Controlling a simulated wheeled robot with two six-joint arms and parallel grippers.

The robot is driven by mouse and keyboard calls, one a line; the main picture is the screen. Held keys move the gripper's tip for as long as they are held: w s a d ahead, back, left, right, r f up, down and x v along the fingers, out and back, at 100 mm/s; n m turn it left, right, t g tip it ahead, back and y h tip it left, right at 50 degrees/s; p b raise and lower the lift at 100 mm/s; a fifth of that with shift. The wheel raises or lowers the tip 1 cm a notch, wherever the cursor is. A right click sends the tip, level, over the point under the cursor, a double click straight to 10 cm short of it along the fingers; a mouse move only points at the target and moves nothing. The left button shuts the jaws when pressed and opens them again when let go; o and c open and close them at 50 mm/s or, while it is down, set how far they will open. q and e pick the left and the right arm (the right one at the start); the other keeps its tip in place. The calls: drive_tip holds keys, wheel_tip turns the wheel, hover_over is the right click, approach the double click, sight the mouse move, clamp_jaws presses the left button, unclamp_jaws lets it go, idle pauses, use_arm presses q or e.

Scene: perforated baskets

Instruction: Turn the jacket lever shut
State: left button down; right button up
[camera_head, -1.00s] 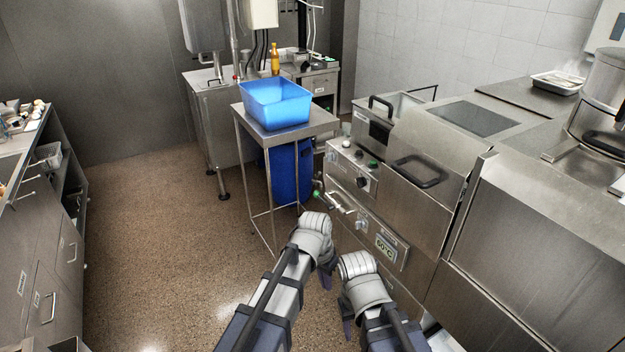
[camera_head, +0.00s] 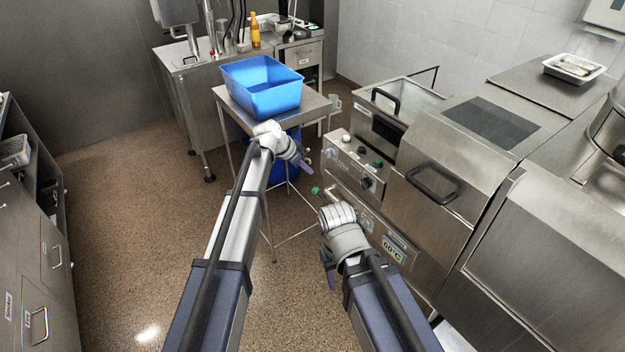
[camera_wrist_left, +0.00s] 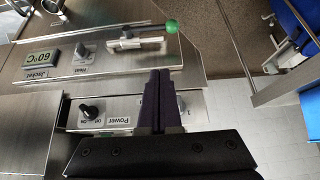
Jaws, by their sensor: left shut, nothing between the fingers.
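The jacket lever, a metal handle with a green ball end (camera_head: 316,191), sticks out from the lower front panel of the steel machine. In the left wrist view the lever's green ball (camera_wrist_left: 172,26) lies just past the panel edge, its metal valve body (camera_wrist_left: 124,43) beside the "Heat" knob and the "Jacket" 60°C display. My left gripper (camera_head: 306,167) is above and left of the lever, apart from it. Its dark fingers (camera_wrist_left: 157,100) are shut and empty, over the "Power" knob panel in that view. My right gripper (camera_head: 331,279) hangs low before the machine; its finger gap is unclear.
The upper panel has knobs (camera_head: 366,182) above the lever. Floor (camera_head: 130,220) on the left is clear.

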use_arm(q)
drive_tip(key=f, duration=0.1)
drive_tip(key=b, duration=0.9)
hover_over(318, 189)
drive_tip(key=s, duration=0.2)
drive_tip(key=f, duration=0.8)
drive_tip(key=shift+s+d, duration=0.1)
drive_tip(key=shift+d, duration=0.2)
drive_tip(key=f+b, duration=0.3)
drive_tip(key=shift+s+a+f, duration=0.15)
drive_tip(key=shift+s+a, duration=0.1)
drive_tip(key=shift+a, duration=0.05)
drive_tip(key=shift+d, duration=0.1)
